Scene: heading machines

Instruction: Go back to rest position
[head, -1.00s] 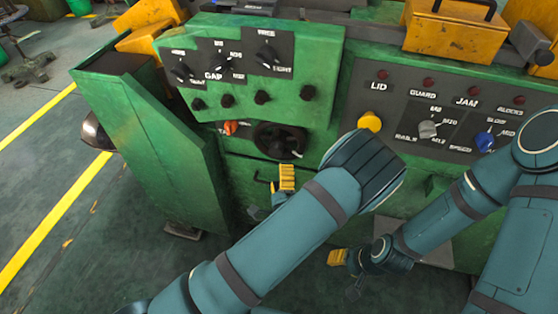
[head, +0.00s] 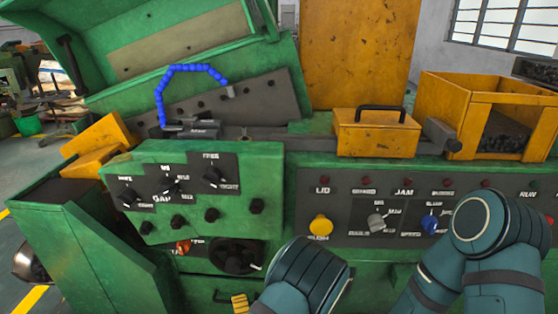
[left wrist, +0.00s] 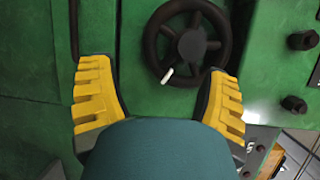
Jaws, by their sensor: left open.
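My left gripper (head: 240,303) shows only as a yellow finger at the bottom edge of the head view, just below the black handwheel (head: 236,256) on the green machine front. In the left wrist view my left gripper (left wrist: 160,100) has its two yellow fingers spread wide with nothing between them. The black handwheel (left wrist: 188,43), with its white handle, lies beyond the fingertips, and no finger is closed on it. My right arm's elbow and links show at the lower right of the head view; its gripper is out of view.
The green machine has a knob panel (head: 172,187) and a control panel with a yellow button (head: 321,226) and a blue knob (head: 430,223). A yellow handled box (head: 376,133) and an open yellow bin (head: 490,110) sit on top. Floor shows at the lower left.

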